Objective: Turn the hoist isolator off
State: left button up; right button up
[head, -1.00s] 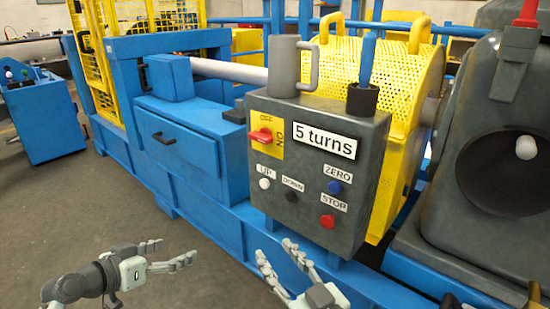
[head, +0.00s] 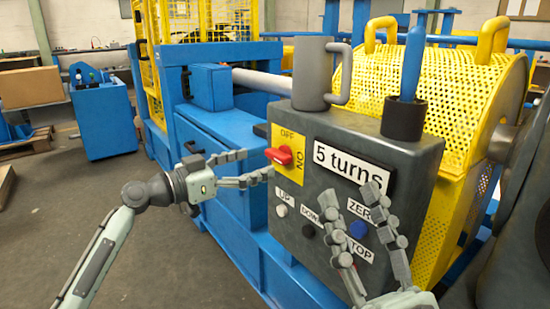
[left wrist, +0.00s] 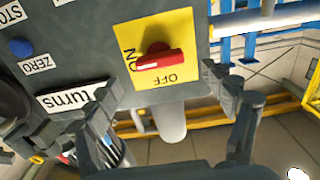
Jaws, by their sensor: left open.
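The hoist isolator is a red knob (head: 281,155) on a yellow plate (head: 289,134) on the grey control box (head: 325,125). OFF is at the plate's top and ON at its right. The knob's handle lies sideways, in line with ON. In the left wrist view, upside down, the knob (left wrist: 160,57) shows between and beyond the fingers, with ON to its left and OFF below. My left gripper (head: 256,166) is open and empty, just left of the knob; contact is not visible. My right gripper (head: 352,205) is open in front of the box's lower right, partly hiding the ZERO and STOP labels.
White (head: 281,211), black (head: 308,231) and blue (head: 358,229) buttons sit below the knob. A grey mug (head: 311,75) and a black cup (head: 403,119) with a blue-handled tool stand on the box. A yellow mesh guard (head: 430,85) is behind. Open floor lies left.

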aim_at(273, 157)
pick_arm(q)
jog(key=shift+x, duration=2.6)
jog(key=c, duration=1.2)
